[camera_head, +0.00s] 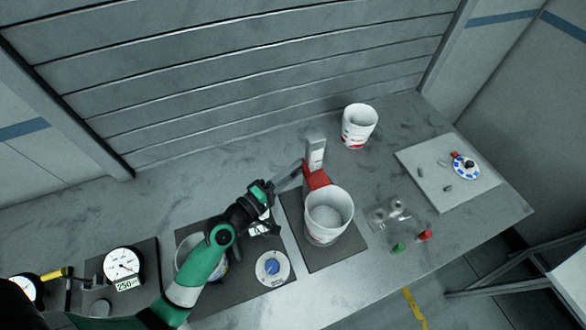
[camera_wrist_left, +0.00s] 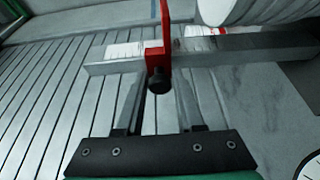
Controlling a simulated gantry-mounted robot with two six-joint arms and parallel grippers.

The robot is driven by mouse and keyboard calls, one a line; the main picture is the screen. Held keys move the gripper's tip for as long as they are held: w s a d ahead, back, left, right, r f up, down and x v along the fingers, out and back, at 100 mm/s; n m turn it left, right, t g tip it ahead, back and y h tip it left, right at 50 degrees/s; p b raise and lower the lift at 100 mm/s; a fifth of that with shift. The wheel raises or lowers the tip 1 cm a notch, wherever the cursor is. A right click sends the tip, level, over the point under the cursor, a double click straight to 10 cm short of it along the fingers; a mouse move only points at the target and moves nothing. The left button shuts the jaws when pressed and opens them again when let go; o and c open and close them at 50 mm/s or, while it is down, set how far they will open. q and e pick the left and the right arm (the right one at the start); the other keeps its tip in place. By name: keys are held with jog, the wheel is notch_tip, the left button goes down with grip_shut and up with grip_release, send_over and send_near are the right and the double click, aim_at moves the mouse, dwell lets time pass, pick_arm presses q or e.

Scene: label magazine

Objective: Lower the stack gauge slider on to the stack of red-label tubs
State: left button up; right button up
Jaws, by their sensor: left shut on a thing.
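The stack gauge is a grey upright post (camera_head: 316,150) carrying a red slider (camera_head: 317,179). The white red-label tub stack (camera_head: 328,222) stands beside it on a dark mat. The slider is close to the stack's rim; I cannot tell if they touch. In the left wrist view the post (camera_wrist_left: 245,48) runs across the picture, with the red slider (camera_wrist_left: 157,35) around it and a black knob (camera_wrist_left: 158,81) on the slider. My left gripper (camera_head: 296,168) is shut on the slider's knob, between its fingers in the wrist view. My right gripper is not in view.
Another red-label tub (camera_head: 359,127) stands behind to the right. A pale board (camera_head: 450,182) holds a blue-and-white dial (camera_head: 466,166). A round gauge (camera_head: 123,263) and a blue knob (camera_head: 272,266) stand in front. Small red and green pieces (camera_head: 424,235) lie right of the mat.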

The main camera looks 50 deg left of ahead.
pick_arm(q)
notch_tip(320, 180, down, 4)
jog(key=shift+f+b, duration=0.1)
jog(key=shift+b, duration=1)
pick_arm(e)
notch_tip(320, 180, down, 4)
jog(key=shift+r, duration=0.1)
pick_arm(q)
jog(key=o, duration=0.9)
